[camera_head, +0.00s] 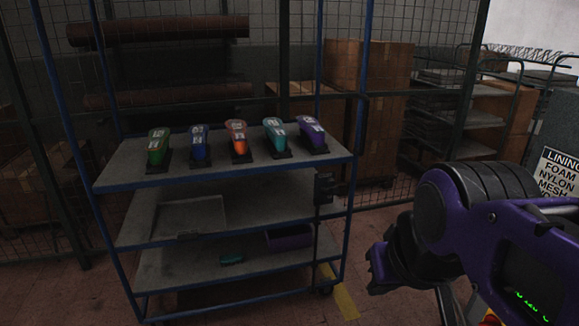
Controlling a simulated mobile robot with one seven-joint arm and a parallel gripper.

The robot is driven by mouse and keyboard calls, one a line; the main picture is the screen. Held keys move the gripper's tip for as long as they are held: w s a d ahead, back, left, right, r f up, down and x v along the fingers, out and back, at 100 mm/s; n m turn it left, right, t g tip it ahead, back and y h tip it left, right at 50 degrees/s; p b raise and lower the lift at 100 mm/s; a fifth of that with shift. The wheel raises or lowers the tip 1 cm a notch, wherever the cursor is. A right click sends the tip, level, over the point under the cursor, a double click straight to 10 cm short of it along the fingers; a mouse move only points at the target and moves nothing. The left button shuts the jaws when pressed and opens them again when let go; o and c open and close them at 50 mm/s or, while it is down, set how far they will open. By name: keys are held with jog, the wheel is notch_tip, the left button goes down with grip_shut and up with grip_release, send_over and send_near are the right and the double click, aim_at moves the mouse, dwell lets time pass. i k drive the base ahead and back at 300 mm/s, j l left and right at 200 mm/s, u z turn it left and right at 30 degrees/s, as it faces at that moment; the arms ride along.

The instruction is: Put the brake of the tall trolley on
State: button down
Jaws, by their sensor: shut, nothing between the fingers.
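The tall trolley (228,175) stands in front of me, with blue posts and grey shelves. At its right end a small black fitting (325,189) sits below the top shelf on a dark upright; I cannot tell whether it is the brake. A dark castor (326,290) shows at its lower right corner, too dim to make out a brake pedal or its position. My gripper (376,268), with purple fingertips, is shut and empty. In the picture it is right of the trolley's right end, apart from it, a little above the castor's level.
Several coloured shoe-like pieces (236,139) stand in a row on the top shelf. A grey tray (190,217) is on the middle shelf; a purple bin (289,237) and a teal piece (232,259) are lower. Mesh fencing and cardboard boxes (368,66) stand behind. A yellow floor stripe (345,303) runs beside the castor.

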aim_at(334, 190)
jog(key=i+j, duration=0.1)
jog(key=i, duration=0.45)
jog(key=i+j+u, duration=0.1)
jog(key=i, duration=0.5)
